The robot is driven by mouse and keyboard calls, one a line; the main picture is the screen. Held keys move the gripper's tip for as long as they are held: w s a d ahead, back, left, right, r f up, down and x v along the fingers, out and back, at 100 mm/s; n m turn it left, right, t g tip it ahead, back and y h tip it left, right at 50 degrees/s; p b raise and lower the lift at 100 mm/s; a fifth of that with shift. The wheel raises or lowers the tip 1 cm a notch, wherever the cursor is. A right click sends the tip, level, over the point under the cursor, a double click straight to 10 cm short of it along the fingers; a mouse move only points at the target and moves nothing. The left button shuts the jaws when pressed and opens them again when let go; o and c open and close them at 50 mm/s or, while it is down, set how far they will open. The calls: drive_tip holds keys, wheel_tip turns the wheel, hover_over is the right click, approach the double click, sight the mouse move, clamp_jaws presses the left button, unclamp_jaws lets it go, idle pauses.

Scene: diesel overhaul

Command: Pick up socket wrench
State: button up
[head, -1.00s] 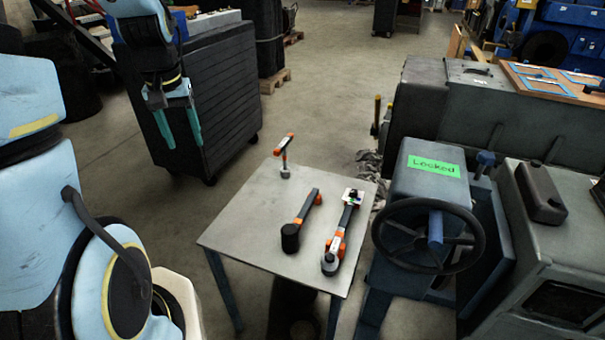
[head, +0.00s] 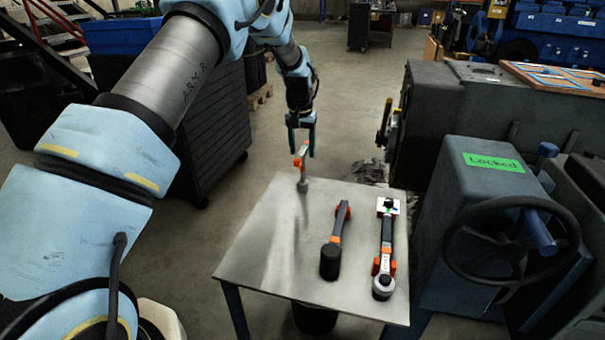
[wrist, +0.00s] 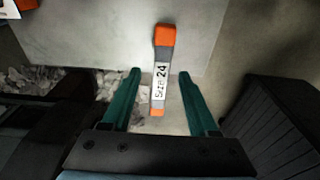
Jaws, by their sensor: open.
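The socket wrench (head: 303,168) stands upright near the far left corner of the table (head: 265,240), its orange-ended crossbar on top. In the wrist view the open gripper (wrist: 158,75) has a gap on both sides of the bar. I cannot tell how far the fingertips reach down beside it.
A black-headed mallet (head: 333,250) and a ratchet-like tool (head: 384,265) lie to the right on the table. A handwheel (head: 510,245) on a machine marked "Locked" stands right of the table. A dark ribbed cabinet (head: 205,125) is behind left.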

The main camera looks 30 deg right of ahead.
drive_tip(key=p, duration=0.2)
hover_over(303, 181)
drive_tip(key=shift+w+d+f, duration=0.1)
drive_tip(key=shift+w+f, duration=0.05)
drive_tip(key=shift+f, duration=0.9)
drive_tip(key=shift+w+d+f, duration=0.1)
drive_tip(key=shift+w+f, duration=0.05)
drive_tip(key=shift+f, duration=0.95)
drive_tip(key=shift+w+d+f, duration=0.1)
drive_tip(key=shift+w+f, duration=0.05)
drive_tip(key=shift+f, duration=0.9)
drive_tip(key=shift+c, duration=0.3)
clamp_jaws()
